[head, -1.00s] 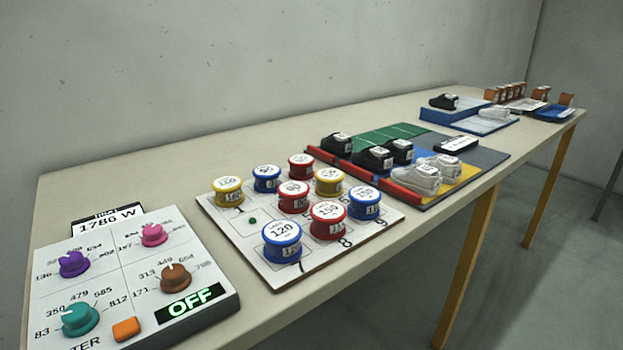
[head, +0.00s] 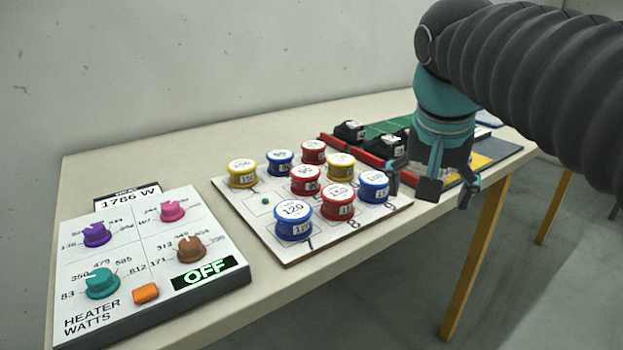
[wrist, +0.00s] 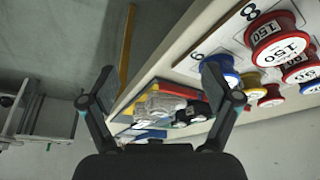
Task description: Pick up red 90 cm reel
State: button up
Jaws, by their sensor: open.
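Three red reels stand upright on the white numbered board (head: 285,245): a back one (head: 313,152), a middle one (head: 305,180) and a front one (head: 338,201). The front one reads 150; the other two labels are too small to read surely, so I cannot tell which is 90. My gripper (head: 432,185) is open and empty, right of the board and above the table's front side. In the wrist view my gripper (wrist: 160,70) has its fingers spread, with the red 150 reel (wrist: 277,38) at upper right, outside them.
Blue reels (head: 294,220) and yellow reels (head: 242,173) stand close around the red ones. A heater panel (head: 150,262) lies at left, its display reading OFF. The table's front edge is near my gripper.

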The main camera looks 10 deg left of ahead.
jog(key=w+a+r+m+h, duration=0.1)
jog(key=w+a+r, duration=0.15)
jog(key=a, duration=0.45)
jog(key=w+a+r+m, duration=0.1)
jog(key=w+a+r, duration=0.1)
jog(key=a+r, duration=0.3)
jog(key=m, duration=0.2)
send_near(305, 171)
jog(key=shift+h, duration=0.3)
jog(key=b+x, duration=0.4)
jog(key=shift+s+a+f, duration=0.15)
jog(key=shift+s+a, duration=0.05)
jog(key=shift+a, duration=0.25)
jog(key=shift+w+d+b+x, duration=0.1)
jog(key=shift+b+x, duration=0.45)
jog(key=shift+x, duration=1.05)
jog(key=shift+w+d+b+x, duration=0.1)
jog(key=shift+b+x, duration=0.4)
jog(key=shift+x, duration=1.15)
jog(key=c, duration=1.2)
